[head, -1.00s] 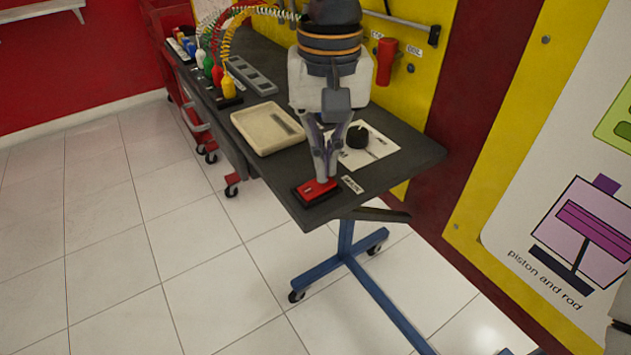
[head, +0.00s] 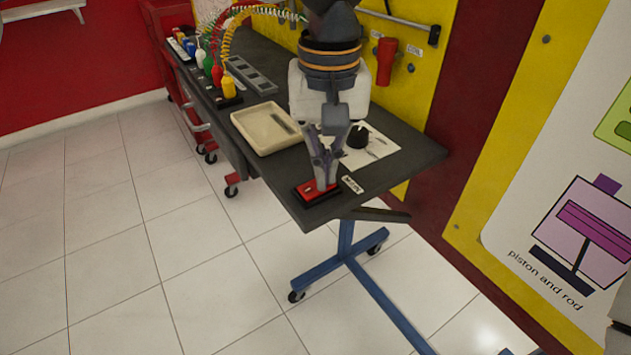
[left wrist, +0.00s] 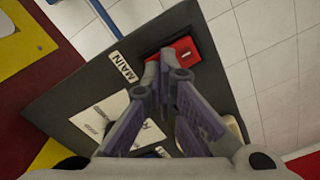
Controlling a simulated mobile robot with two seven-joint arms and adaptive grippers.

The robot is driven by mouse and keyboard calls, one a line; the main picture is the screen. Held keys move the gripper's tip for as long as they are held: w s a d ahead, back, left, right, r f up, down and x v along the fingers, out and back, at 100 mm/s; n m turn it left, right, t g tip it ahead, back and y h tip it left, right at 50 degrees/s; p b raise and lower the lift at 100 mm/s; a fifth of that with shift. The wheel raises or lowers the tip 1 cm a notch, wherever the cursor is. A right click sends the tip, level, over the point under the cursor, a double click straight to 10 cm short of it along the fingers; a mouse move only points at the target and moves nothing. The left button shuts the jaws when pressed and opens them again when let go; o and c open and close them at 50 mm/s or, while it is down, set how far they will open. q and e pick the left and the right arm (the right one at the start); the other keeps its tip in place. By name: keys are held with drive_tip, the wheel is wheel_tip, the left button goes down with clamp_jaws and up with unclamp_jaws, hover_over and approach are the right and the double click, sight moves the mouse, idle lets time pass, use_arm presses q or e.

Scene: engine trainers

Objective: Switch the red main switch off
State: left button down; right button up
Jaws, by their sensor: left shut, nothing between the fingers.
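The red main switch (head: 309,190) is a red rocker in a black housing near the front corner of the dark bench. A white label (head: 352,184) lies beside it, and it reads MAIN in the left wrist view (left wrist: 124,67). My left gripper (head: 322,188) points down with its closed fingertips at the switch, covering part of it. In the left wrist view the red switch (left wrist: 186,52) shows just beyond the fingertips (left wrist: 166,72), with a small white mark on it. I cannot tell whether the tips touch it. My right gripper is not in view.
The dark bench top (head: 415,150) also holds a beige tray (head: 262,142), a black knob (head: 358,137) on a white sheet, and a grey strip (head: 252,75). Coloured coiled leads stand at the back left. A yellow wall panel with a red cylinder (head: 386,62) rises behind.

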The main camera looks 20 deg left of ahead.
use_arm(q)
drive_tip(key=shift+f, duration=0.25)
wheel_tip(320, 180, up, 5)
drive_tip(key=shift+r+p, duration=0.15)
drive_tip(key=shift+p, duration=0.6)
drive_tip(key=shift+r, duration=0.9)
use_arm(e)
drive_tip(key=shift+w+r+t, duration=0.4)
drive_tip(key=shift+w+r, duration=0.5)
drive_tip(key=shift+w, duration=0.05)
